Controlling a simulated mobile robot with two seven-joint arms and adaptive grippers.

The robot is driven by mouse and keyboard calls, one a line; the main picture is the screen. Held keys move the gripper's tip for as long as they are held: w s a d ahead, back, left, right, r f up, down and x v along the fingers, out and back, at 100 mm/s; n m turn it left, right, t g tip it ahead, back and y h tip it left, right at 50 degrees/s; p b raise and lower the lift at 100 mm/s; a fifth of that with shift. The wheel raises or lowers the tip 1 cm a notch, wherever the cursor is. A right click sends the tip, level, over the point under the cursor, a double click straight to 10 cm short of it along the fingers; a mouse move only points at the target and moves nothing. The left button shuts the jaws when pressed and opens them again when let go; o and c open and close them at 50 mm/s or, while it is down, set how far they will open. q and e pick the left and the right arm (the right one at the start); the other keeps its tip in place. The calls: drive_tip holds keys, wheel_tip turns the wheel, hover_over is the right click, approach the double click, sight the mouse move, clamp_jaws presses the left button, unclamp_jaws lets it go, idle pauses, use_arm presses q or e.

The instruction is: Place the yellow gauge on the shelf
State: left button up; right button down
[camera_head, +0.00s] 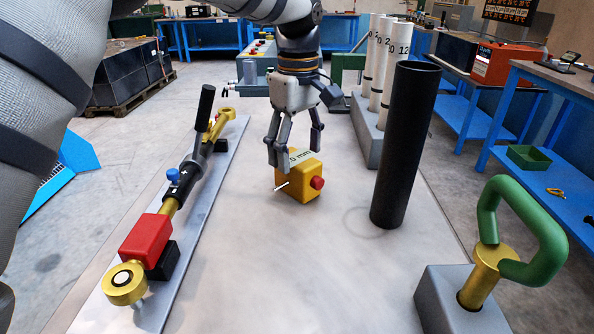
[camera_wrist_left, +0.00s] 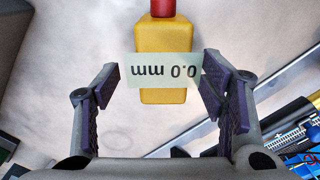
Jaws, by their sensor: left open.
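The yellow gauge (camera_head: 297,182) is a small box with a red knob and a pale label, standing on the grey tabletop near the middle of the head view. The label reads "0.0 mm" upside down in the left wrist view, where the gauge (camera_wrist_left: 163,88) lies between the fingers. My left gripper (camera_head: 294,150) comes down from above, just behind and over the gauge. In the left wrist view its fingers (camera_wrist_left: 162,88) are apart, with a gap on each side of the gauge. My right gripper is not in view.
A black upright tube (camera_head: 405,145) stands right of the gauge. White numbered tubes (camera_head: 392,65) stand behind it in a grey block. A long tool with a red block (camera_head: 145,240) lies left. A green handle (camera_head: 530,225) is at front right. The front middle is clear.

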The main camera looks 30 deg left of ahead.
sight(298, 175)
use_arm(q)
drive_tip(key=f, duration=0.5)
drive_tip(key=shift+s+f, duration=0.25)
drive_tip(key=shift+f, duration=0.1)
clamp_jaws()
